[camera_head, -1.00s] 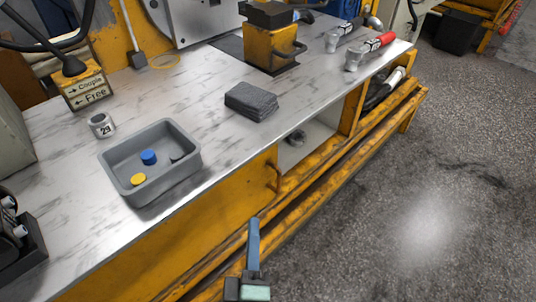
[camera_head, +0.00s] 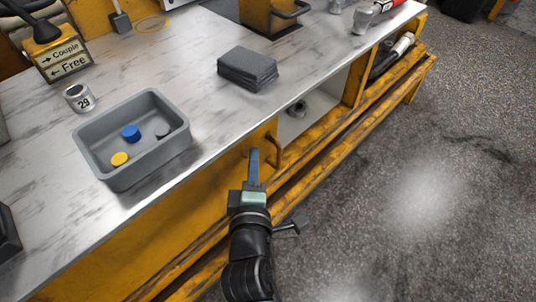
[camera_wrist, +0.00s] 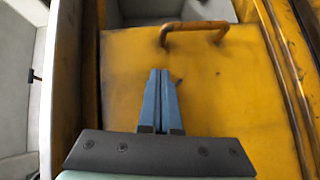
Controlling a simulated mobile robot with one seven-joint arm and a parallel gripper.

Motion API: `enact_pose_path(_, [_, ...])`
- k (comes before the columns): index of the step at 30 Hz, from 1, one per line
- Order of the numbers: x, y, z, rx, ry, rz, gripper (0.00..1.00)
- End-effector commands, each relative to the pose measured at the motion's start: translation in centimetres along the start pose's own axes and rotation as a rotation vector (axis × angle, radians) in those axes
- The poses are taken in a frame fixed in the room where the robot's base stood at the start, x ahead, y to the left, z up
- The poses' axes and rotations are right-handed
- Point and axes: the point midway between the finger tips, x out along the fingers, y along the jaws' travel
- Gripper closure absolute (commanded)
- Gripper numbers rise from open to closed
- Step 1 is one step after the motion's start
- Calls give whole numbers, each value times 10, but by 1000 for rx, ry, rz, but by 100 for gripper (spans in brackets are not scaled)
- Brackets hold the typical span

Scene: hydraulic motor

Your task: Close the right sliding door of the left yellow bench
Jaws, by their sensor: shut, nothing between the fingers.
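The yellow bench (camera_head: 150,240) has a marbled top and a yellow sliding door with a bar handle (camera_head: 273,149) near the door's edge. In the wrist view the yellow door (camera_wrist: 205,75) fills the middle, with its handle (camera_wrist: 195,29) just beyond my fingertips. To the right of the door in the head view is an open compartment (camera_head: 308,122) with a light interior and a small dark part. My gripper (camera_head: 254,155) is shut and empty, its blue fingers (camera_wrist: 160,75) together, in front of the door, left of the handle. Whether the fingertips touch the door is unclear.
On the top stand a grey bin (camera_head: 105,172) with blue and yellow caps, a dark block stack (camera_head: 247,68), a can (camera_head: 78,98) and a Couple/Free sign (camera_head: 62,55). Yellow rails (camera_head: 340,150) run below the door. The grey floor (camera_head: 450,200) at right is clear.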

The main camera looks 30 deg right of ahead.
Motion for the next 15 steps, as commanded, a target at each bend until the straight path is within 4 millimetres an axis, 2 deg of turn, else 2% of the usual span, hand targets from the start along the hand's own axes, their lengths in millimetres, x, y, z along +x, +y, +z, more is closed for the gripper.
enact_pose_path(6, [20, -1, 21, 1, -2, 1, 100])
enact_pose_path(15, [27, 0, 29, 1, -1, 0, 100])
